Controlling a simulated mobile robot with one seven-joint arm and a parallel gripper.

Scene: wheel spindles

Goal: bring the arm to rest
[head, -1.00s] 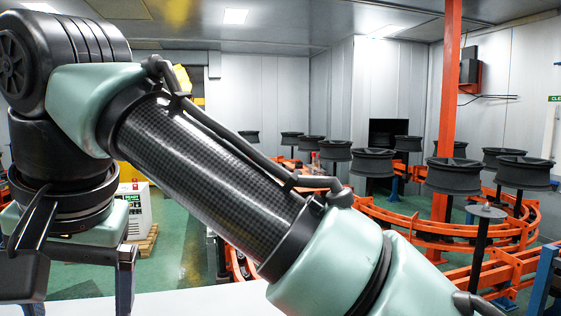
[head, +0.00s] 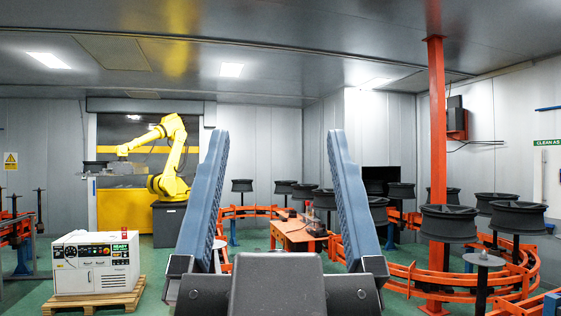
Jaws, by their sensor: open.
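My gripper (head: 270,180) stands upright in the lower middle of the head view, close to the camera. Its two long blue-grey ribbed fingers point up and stand wide apart, with nothing between them. The dark grey gripper body fills the bottom centre. The rest of my arm is out of view.
A curved orange conveyor (head: 425,284) with several black wheels (head: 448,222) on spindles runs along the right. An orange post (head: 438,150) stands there. A small orange table (head: 298,236), a yellow robot arm (head: 170,150) and a white cabinet (head: 95,262) on a pallet stand farther off.

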